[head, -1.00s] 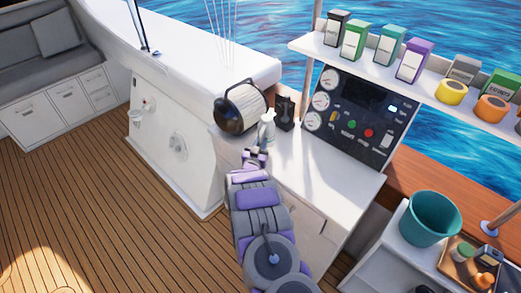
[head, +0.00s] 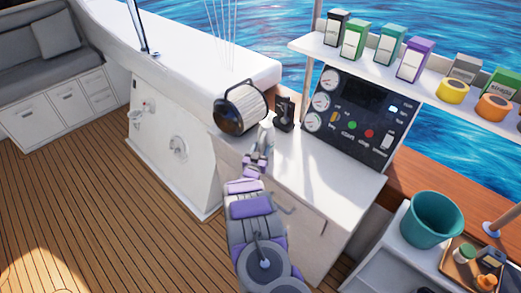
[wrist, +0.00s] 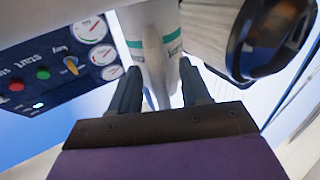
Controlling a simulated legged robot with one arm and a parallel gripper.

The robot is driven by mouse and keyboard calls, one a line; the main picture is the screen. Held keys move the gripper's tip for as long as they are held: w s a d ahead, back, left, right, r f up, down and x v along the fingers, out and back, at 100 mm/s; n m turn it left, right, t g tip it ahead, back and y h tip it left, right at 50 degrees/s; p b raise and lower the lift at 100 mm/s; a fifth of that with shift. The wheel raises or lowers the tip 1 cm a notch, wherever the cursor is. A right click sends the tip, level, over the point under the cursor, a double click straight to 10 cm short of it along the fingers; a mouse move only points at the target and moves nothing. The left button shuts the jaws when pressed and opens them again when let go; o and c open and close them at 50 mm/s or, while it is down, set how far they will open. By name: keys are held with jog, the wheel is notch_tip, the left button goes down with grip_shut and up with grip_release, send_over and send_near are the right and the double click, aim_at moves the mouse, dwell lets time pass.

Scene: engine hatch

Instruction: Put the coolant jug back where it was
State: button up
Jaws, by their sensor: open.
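The white coolant jug (head: 267,130) stands on the white counter (head: 335,190), between the large round filter and the black lever. In the wrist view the jug (wrist: 152,38), with green bands and lettering, shows just beyond my fingers. My gripper (head: 262,158) is at the near side of the jug in the head view. In the wrist view my gripper (wrist: 160,85) is open, one finger to each side of the jug's lower picture area. I cannot tell whether the fingers touch it. My gripper hides part of the jug in the head view.
The ribbed filter with a black end (head: 240,108) is close at the jug's left. The black lever (head: 285,112) is close at its right. A gauge panel (head: 355,115) rises behind the counter. The counter's near right part is clear. A teal bucket (head: 430,220) stands at right.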

jog(key=s+a+p, duration=0.2)
jog(key=s, duration=0.9)
jog(key=shift+s+a+f, duration=0.15)
jog(key=shift+s+f, duration=0.05)
jog(key=shift+s, duration=0.2)
jog(key=w+a+r+g+y, duration=0.1)
jog(key=a+r+g+y, duration=0.35)
jog(key=r, duration=0.25)
jog(key=s+d+r+n+g+y, duration=0.1)
jog(key=s+d+r+g+y, duration=0.2)
jog(key=s+r, duration=0.4)
jog(key=s+d+r+n+g, duration=0.2)
jog(key=s+d+r+g, duration=0.15)
jog(key=s+r, duration=0.35)
jog(key=s+d+r+g+h, duration=0.1)
jog(key=s+d+r+g, duration=0.1)
jog(key=s+d, duration=0.5)
jog(key=s+d+r+g+h, duration=0.1)
jog(key=s+d+g, duration=0.3)
jog(key=s, duration=1.3)
jog(key=s+d+r+g+h, duration=0.2)
jog(key=s+d+r, duration=0.2)
jog(key=s+d, duration=0.6)
jog(key=shift+s+d+m+g, duration=0.2)
jog(key=shift+s+m+g, duration=0.2)
jog(key=shift+s, duration=0.55)
